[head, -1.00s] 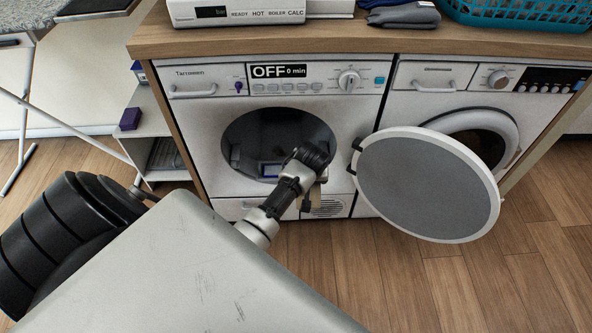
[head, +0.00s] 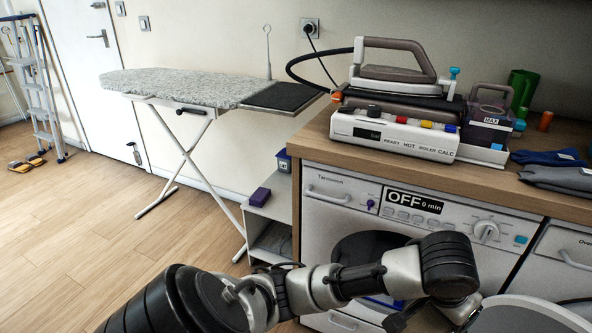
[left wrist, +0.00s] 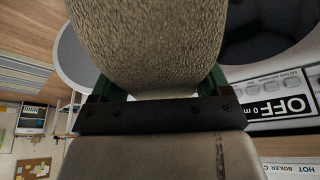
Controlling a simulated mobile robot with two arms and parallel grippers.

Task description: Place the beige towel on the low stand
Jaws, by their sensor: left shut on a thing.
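The beige towel (left wrist: 160,45) fills the top middle of the left wrist view, a rough tan bundle. My left gripper (left wrist: 160,88) is shut on it, with a dark green finger on each side. In the head view my left arm reaches in from the bottom left past the washer front, and I cannot make out the towel there. A low white stand (head: 268,212) with shelves stands between the ironing board and the left washer. A purple box (head: 260,197) sits on its upper left part. My right gripper is not in view.
The left washer (head: 340,200) has its round door (head: 530,315) swung open at the right. An ironing board (head: 190,88) stands left of the stand on crossed legs. The wooden counter (head: 480,184) holds a steam iron (head: 395,75) and folded dark cloths (head: 560,177).

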